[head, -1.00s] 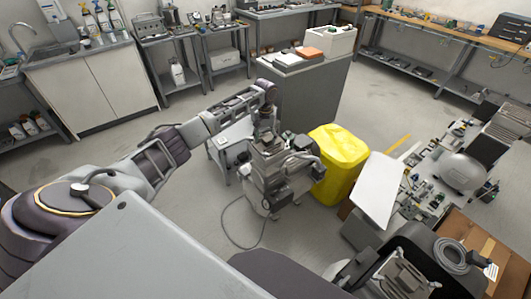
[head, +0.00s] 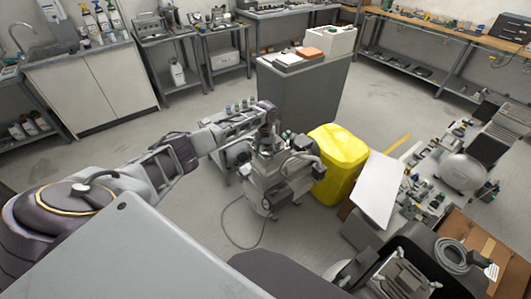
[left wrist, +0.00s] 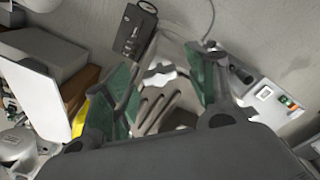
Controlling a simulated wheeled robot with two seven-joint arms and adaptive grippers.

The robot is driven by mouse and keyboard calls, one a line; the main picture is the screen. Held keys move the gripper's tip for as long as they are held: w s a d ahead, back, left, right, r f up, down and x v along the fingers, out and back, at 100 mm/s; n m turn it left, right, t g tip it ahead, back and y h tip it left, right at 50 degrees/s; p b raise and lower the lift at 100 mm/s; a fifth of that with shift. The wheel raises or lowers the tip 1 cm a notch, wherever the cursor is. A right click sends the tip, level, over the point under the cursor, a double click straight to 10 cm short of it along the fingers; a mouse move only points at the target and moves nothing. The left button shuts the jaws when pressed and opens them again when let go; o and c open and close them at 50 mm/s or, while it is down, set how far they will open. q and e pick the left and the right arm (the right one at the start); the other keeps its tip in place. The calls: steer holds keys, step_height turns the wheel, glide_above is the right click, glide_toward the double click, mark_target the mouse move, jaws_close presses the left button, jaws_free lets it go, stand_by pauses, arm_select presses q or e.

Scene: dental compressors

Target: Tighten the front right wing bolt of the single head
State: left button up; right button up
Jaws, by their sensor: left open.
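The compressor with the single head (head: 268,178) stands on the floor at the middle of the head view, a grey machine on small wheels. My left gripper (head: 268,142) is over its top, pointing down. In the left wrist view the left gripper (left wrist: 162,98) is open, its two green-padded fingers apart. Between and below them show a grey ribbed part (left wrist: 152,104) and a small pale winged piece (left wrist: 158,74), perhaps a wing bolt. I cannot tell whether the fingers touch anything. The front right wing bolt is not clear in the head view. My right gripper is not in view.
A yellow bin (head: 338,160) stands close on the right of the compressor, with a white panel (head: 376,190) beside it. A grey cabinet (head: 308,95) is behind. A cable (head: 228,228) lies on the floor. Open floor is at the left.

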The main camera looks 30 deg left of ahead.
arm_select(q)
steer(key=shift+c, duration=1)
steer(key=c, duration=0.8)
